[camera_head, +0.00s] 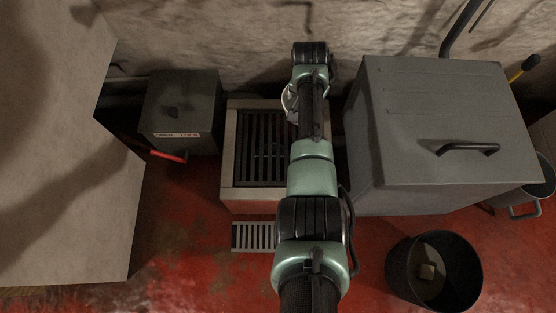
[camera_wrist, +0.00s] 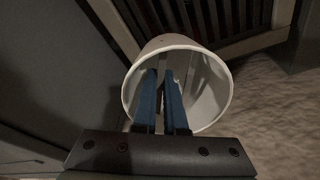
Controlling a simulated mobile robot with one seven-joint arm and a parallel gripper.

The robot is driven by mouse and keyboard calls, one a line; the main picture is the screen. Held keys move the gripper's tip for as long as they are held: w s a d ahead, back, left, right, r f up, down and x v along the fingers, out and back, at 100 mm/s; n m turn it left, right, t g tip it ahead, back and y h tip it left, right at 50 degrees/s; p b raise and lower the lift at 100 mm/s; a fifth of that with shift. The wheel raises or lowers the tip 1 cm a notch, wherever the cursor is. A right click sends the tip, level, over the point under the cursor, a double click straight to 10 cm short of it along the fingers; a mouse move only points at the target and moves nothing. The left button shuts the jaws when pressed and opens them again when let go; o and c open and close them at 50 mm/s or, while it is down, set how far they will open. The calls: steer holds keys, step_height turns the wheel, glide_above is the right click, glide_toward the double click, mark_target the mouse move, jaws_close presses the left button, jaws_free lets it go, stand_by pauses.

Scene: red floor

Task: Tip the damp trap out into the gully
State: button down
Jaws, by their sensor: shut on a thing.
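The damp trap (camera_wrist: 213,95) is a pale, cup-like container with a round open mouth in the wrist view. My gripper (camera_wrist: 163,76) has its two blue fingers close together at the mouth, shut on the trap; the exact contact is hard to see. Its inside is shadowed and I cannot make out contents. In the head view only a small white part of the trap (camera_head: 289,101) shows beside my arm, over the far part of the gully. The gully (camera_head: 229,165) has a pale raised surround and dark bars, which also show beyond the trap in the wrist view (camera_wrist: 215,20). My arm hides its right side.
A dark grey box (camera_head: 190,105) with a red lever (camera_head: 168,156) stands left of the gully. A large grey lidded box (camera_head: 430,120) stands close on the right. A black bucket (camera_head: 398,276) holds a pale block. A slotted grate (camera_head: 254,237) lies in front of the gully.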

steer(key=shift+w+d+f+g+y+b, duration=0.25)
steer(key=shift+w+f+g+b, duration=0.15)
steer(key=shift+b, duration=1.35)
steer(key=shift+w+d+f+g+y+b, duration=0.1)
steer(key=shift+w+f+g+y+b, duration=0.25)
steer(key=shift+b, duration=1.8)
steer(key=shift+g+b, duration=0.25)
steer(key=shift+b, duration=0.45)
steer(key=shift+d+r+b, duration=0.1)
steer(key=shift+r+b, duration=0.05)
steer(key=shift+b, duration=0.15)
